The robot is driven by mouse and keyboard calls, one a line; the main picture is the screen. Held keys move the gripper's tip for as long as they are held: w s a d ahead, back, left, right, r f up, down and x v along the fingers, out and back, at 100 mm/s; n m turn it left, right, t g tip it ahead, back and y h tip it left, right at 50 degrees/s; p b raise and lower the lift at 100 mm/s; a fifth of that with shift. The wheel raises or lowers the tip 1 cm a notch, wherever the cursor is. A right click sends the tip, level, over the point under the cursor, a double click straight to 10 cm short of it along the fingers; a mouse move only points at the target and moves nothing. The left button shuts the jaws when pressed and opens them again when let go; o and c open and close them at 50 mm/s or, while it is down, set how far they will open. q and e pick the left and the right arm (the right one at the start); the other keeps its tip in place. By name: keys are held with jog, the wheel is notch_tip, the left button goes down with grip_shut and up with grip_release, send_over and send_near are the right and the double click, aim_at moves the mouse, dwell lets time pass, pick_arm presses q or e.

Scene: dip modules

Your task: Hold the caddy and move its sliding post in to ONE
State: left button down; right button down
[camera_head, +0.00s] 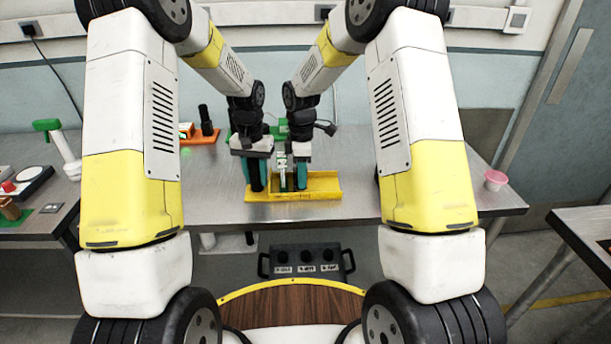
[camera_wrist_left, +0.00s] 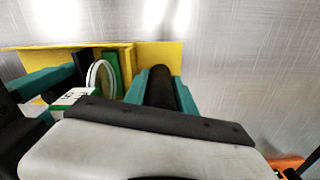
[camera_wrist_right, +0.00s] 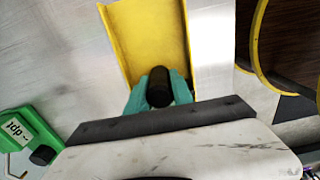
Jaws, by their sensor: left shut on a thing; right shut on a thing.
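The yellow caddy (camera_head: 325,184) lies on the metal bench in front of me; its yellow wall also shows in the left wrist view (camera_wrist_left: 160,54) and its trough in the right wrist view (camera_wrist_right: 150,40). My left gripper (camera_head: 257,178) is shut on a black upright post (camera_wrist_left: 160,88) at the caddy's left end. My right gripper (camera_head: 301,177) is shut on another black post (camera_wrist_right: 158,88) near the caddy's middle. Between the grippers stand a green plate (camera_wrist_left: 111,70) and a white ring (camera_wrist_left: 98,78). I cannot tell which post slides; the post bases are hidden.
An orange stand (camera_head: 203,137) with a black cylinder is behind at left. A pink cup (camera_head: 495,178) sits near the right bench edge. A green "dpi" device (camera_wrist_right: 22,132) lies near the right gripper. The caddy's right part is empty.

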jog(key=c, duration=1.1)
grip_release()
notch_tip(320, 180, up, 12)
jog(key=shift+r, duration=0.1)
